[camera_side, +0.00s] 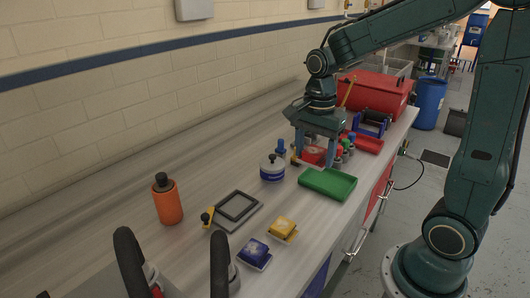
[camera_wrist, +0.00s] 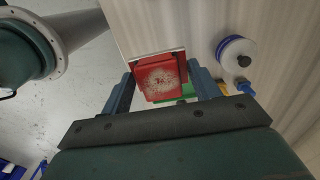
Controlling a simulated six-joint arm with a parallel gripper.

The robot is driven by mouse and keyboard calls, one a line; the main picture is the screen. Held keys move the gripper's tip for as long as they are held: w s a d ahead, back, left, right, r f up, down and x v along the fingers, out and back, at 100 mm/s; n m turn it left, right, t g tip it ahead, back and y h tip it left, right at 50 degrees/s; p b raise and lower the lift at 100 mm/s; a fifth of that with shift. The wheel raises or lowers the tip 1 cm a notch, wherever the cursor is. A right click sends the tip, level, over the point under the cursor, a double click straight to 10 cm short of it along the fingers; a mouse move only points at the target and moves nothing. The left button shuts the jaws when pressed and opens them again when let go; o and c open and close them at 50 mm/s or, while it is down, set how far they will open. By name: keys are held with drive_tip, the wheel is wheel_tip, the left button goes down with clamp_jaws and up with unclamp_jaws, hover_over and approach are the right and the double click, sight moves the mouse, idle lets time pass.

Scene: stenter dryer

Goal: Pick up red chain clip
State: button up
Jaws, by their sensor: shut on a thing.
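The red chain clip (camera_wrist: 161,77) is a boxy red block with a worn, speckled face and a pale edge. In the wrist view it sits between the two fingers of my gripper (camera_wrist: 163,84), which is shut on it. In the side view my gripper (camera_side: 316,150) points down over the far part of the bench, and the red clip (camera_side: 312,155) shows partly between its fingers. I cannot tell whether the clip touches the bench.
A green tray (camera_side: 327,184) lies just in front of my gripper. A white-and-blue pot (camera_side: 272,169) stands to the left, with small bottles (camera_side: 346,150) to the right. A red toolbox (camera_side: 378,93) is behind. Yellow (camera_side: 282,228) and blue (camera_side: 254,253) clips lie nearer.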

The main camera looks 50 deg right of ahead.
sight(308, 148)
drive_tip(key=shift+r, duration=2.4)
drive_tip(key=shift+w+f, duration=0.1)
drive_tip(key=shift+w+a+f+n, duration=0.15)
drive_tip(key=shift+w+f+n, duration=0.35)
drive_tip(key=shift+w+n, duration=0.25)
drive_tip(key=w+a+f+n, duration=0.2)
drive_tip(key=w+f+n, duration=0.2)
drive_tip(key=f+n, duration=0.1)
drive_tip(key=w+a+f+n, duration=0.2)
drive_tip(key=w+f+n, duration=0.2)
drive_tip(key=f+n, duration=0.1)
drive_tip(key=w+a+f+n, duration=0.1)
drive_tip(key=w+f+n, duration=0.3)
drive_tip(key=n, duration=0.2)
drive_tip(key=shift+w+a+f+n, duration=0.2)
drive_tip(key=shift+a+f+n, duration=0.05)
drive_tip(key=shift+a+f, duration=0.15)
drive_tip(key=w+a+r, duration=0.1)
drive_tip(key=a+r, duration=0.2)
drive_tip(key=r, duration=0.7)
drive_tip(key=a+r, duration=0.2)
drive_tip(key=r, duration=0.7)
wheel_tip(308, 148, down, 16)
drive_tip(key=shift+w+r, duration=0.15)
